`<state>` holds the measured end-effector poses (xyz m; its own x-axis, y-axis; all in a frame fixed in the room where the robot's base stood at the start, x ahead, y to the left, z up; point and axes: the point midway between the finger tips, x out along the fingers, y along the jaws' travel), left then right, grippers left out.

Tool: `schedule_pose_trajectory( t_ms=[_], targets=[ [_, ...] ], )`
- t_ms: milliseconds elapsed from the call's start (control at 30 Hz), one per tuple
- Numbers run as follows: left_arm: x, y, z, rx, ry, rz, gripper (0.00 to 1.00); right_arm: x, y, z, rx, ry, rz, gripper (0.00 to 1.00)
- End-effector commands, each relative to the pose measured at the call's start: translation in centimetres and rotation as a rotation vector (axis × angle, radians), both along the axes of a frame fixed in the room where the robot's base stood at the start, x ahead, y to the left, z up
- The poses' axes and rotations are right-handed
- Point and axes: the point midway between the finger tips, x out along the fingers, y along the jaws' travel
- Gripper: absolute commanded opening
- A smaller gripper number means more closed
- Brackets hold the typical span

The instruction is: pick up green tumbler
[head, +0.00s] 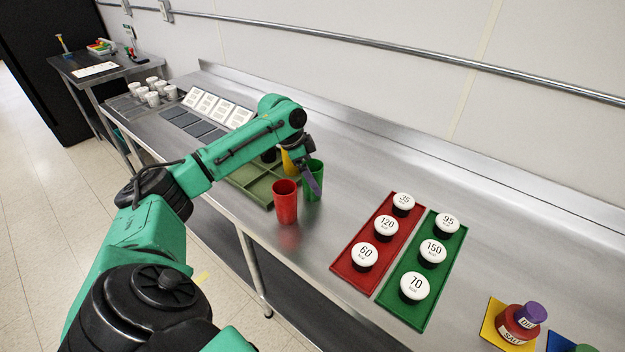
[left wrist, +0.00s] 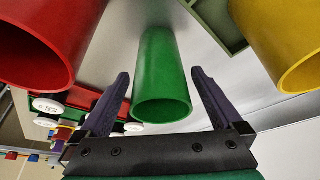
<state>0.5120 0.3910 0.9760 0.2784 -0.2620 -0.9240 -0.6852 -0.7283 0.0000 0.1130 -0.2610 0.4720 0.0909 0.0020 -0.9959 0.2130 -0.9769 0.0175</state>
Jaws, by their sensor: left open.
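The green tumbler (head: 314,186) stands upright on the steel counter, just right of and behind a red tumbler. In the left wrist view the green tumbler (left wrist: 161,85) lies between the two spread fingers of my left gripper (left wrist: 160,98). The fingers are open, one on each side of it, and a gap shows on both sides. In the head view my left gripper (head: 306,170) is at the green tumbler, with a purple finger in front of it. My right gripper is in neither view.
The red tumbler (head: 286,203) stands close by in front. A yellow tumbler (head: 289,162) is behind my wrist, by a green divided tray (head: 252,187). A red tray (head: 346,270) and a green tray (head: 403,311) with labelled white-topped pieces lie to the right. Bare counter lies between.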

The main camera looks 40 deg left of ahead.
Motion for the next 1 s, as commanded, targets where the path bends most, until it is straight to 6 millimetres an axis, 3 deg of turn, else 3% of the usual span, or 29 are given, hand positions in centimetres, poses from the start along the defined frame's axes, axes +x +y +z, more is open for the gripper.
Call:
schedule_pose_trajectory(
  t_ms=[133, 333, 367, 567, 833, 1000],
  targets=[
    [0.6, -0.7, -1.9, -0.001, 0.001, 0.0, 1.0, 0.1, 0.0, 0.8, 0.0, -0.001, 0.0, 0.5],
    [0.7, -0.7, -2.2, 0.001, -0.001, -0.001, 1.0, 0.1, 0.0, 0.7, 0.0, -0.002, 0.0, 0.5],
    [0.7, -0.7, -2.2, 0.001, -0.001, -0.001, 0.92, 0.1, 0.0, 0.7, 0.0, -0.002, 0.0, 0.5],
    [0.7, -0.7, -2.2, 0.001, -0.001, -0.001, 0.16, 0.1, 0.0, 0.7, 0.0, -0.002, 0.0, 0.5],
    [0.7, -0.6, -1.9, 0.0, -0.002, -0.001, 0.15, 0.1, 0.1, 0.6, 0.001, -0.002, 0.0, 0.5],
    [0.8, -0.6, -0.3, 0.001, -0.005, -0.001, 0.15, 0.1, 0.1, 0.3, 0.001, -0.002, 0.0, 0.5]
  ],
)
